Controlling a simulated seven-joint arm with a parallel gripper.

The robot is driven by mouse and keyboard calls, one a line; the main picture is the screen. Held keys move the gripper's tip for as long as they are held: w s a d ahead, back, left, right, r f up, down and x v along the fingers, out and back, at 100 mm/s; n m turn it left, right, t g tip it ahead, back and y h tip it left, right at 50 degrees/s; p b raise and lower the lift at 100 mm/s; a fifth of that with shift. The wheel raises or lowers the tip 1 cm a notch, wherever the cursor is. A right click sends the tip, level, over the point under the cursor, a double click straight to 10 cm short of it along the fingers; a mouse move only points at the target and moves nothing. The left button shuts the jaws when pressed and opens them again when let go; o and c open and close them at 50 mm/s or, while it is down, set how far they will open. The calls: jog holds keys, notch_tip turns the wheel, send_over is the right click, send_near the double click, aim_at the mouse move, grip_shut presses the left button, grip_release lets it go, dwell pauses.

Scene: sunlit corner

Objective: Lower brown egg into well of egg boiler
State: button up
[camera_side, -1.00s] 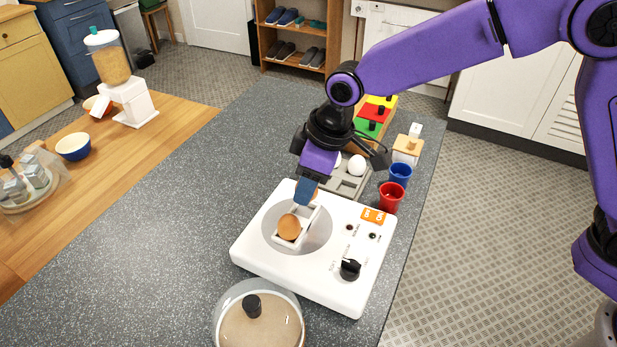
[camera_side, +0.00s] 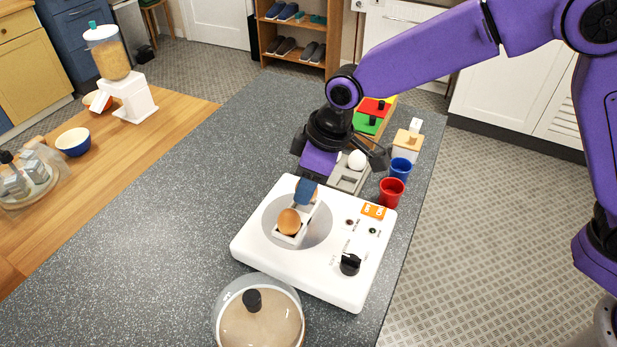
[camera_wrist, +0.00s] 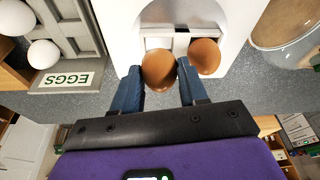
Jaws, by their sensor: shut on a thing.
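The egg boiler (camera_side: 257,258) is a white slab with a grey disc and a white holder with wells, and it also shows in the wrist view (camera_wrist: 232,18). My gripper (camera_side: 306,192) is shut on a brown egg (camera_wrist: 159,70), low over the far end of the holder. In the side view a blue finger hides most of this egg, and I cannot tell whether it touches the well. Another brown egg (camera_side: 289,222) sits in the near well, close beside the held one in the wrist view (camera_wrist: 205,57).
A grey egg tray (camera_side: 348,183) with white eggs (camera_side: 357,160) stands behind the boiler. Red (camera_side: 391,192) and blue (camera_side: 400,168) cups stand to its right. A glass lid (camera_side: 258,318) lies in front. The counter to the left is clear.

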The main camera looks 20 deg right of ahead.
jog(key=shift+f, duration=1.05)
dwell(0.6)
jog(key=o, duration=0.8)
jog(key=shift+s, duration=0.1)
jog(key=shift+a, duration=0.1)
jog(key=d+v, duration=0.1)
jog(key=v, duration=1.7)
jog(key=s+d+f, duration=0.3)
jog(key=s+d, duration=0.5)
jog(key=d, duration=0.1)
jog(key=s+d+f+n+g+h, duration=0.1)
jog(key=s+d+f, duration=0.3)
jog(key=s+d, duration=0.4)
jog(key=s+d+f+h, duration=0.1)
jog(key=s+d+f, duration=0.2)
jog(key=s+d, duration=0.5)
jog(key=shift+d+f, duration=0.2)
jog(key=shift+d, duration=1.7)
